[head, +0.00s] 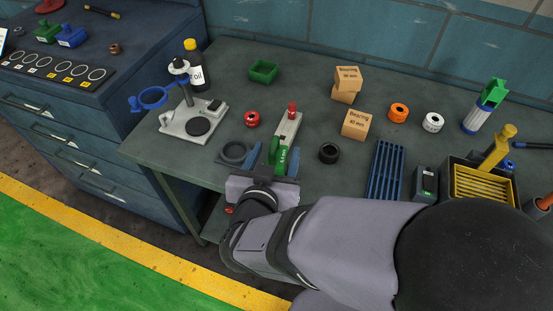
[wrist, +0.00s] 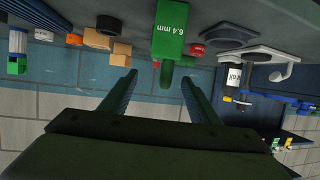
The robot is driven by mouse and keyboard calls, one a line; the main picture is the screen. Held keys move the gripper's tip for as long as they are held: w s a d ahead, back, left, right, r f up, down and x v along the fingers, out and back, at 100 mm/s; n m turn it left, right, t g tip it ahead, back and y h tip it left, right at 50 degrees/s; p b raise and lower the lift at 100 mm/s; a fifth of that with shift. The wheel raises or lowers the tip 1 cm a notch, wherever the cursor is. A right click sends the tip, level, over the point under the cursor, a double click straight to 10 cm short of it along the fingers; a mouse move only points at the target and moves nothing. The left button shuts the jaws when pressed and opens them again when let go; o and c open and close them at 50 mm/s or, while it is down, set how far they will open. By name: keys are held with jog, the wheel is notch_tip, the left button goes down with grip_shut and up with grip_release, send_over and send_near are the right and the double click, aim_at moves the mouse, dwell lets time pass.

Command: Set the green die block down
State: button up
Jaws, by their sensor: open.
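The green die block (head: 283,157), marked 6.4 mm, is at the near end of a pale grey fixture (head: 289,126) with a red knob. It also shows in the wrist view (wrist: 171,30), where the picture is upside down. My gripper (head: 276,150) is open, with one blue finger on each side of the block's near end. In the wrist view my fingertips (wrist: 163,73) are apart, with gaps to the block's rounded green handle; the block's body lies beyond them. The block's underside is hidden, so I cannot tell exactly how it rests.
A red roll (head: 252,119), Bearing boxes (head: 355,124) and a blue slotted rack (head: 385,171) stand nearby. The bench's back middle has some free room.

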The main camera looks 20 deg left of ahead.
aim_at(279, 152)
jog(key=shift+s+a+r, duration=0.1)
jog(key=shift+r, duration=0.1)
jog(key=shift+g, duration=0.3)
jog(key=shift+f, duration=2.9)
jog(key=shift+x, duration=3.65)
jog(key=shift+r, duration=0.2)
grip_shut()
jog(key=shift+a+r, duration=0.1)
jog(key=shift+r, duration=0.05)
